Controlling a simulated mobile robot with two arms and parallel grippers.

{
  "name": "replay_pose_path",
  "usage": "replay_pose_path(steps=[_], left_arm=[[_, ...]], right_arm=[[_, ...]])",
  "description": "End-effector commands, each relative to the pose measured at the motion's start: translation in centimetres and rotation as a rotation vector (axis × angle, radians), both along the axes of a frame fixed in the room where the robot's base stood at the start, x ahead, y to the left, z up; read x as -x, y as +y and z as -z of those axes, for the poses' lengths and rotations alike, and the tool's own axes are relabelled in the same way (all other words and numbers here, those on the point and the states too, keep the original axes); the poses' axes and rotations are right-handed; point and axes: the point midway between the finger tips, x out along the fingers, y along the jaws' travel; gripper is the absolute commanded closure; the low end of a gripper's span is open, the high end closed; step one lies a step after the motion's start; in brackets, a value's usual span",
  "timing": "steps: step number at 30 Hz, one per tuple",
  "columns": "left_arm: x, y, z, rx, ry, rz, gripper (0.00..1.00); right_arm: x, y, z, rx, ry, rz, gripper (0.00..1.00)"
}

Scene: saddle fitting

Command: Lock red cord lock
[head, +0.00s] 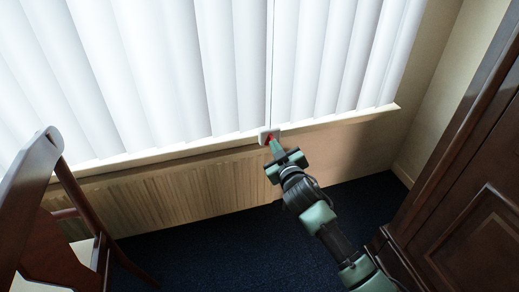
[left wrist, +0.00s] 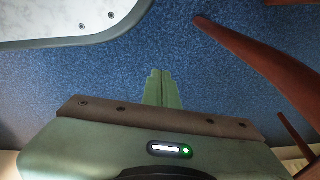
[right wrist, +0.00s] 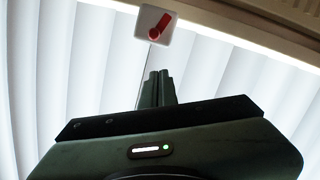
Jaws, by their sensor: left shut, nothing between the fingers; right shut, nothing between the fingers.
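The red cord lock (head: 269,138) is a small red lever on a white plate (head: 262,133) at the window sill, at the bottom of the blind cord. In the right wrist view the red lever (right wrist: 160,26) lies slanted across its white plate (right wrist: 143,17). My right gripper (head: 275,147) is shut and empty, with its tips close to the lock. In the right wrist view its fingertips (right wrist: 159,73) point at the plate with a gap in the picture; I cannot tell whether they touch. My left gripper (left wrist: 162,72) is shut and empty over blue carpet, outside the head view.
White vertical blinds (head: 165,70) hang above the sill (head: 190,149), with a radiator (head: 190,193) below. A dark wooden chair (head: 42,170) stands at left and a dark wooden cabinet (head: 465,225) at right. Blue carpet (head: 215,255) between them is clear.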

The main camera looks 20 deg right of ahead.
Motion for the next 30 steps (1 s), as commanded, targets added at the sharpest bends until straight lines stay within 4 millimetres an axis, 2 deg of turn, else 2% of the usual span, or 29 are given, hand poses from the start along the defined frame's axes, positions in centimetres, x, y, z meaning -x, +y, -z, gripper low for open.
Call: replay_pose_path(steps=[5,13,17,23,30], left_arm=[[-0.2,0.0,0.1,0.0,-0.001,0.0,1.0],[-0.2,0.0,0.0,0.0,-0.001,0.0,1.0],[-0.5,-0.1,-0.3,0.0,-0.006,-0.001,1.0],[-1.6,-0.2,-2.1,0.002,-0.019,-0.003,1.0],[-3.1,-0.4,-5.4,0.005,-0.039,-0.007,1.0]], right_arm=[[-0.2,0.1,-1.1,0.003,-0.025,0.0,1.0],[-0.3,0.1,-1.0,0.003,-0.023,0.0,1.0],[-1.1,0.0,-0.8,0.003,-0.022,0.0,1.0],[-4.6,0.0,-0.3,0.003,-0.023,0.0,1.0],[-9.2,-0.2,0.5,0.003,-0.022,0.0,1.0]])
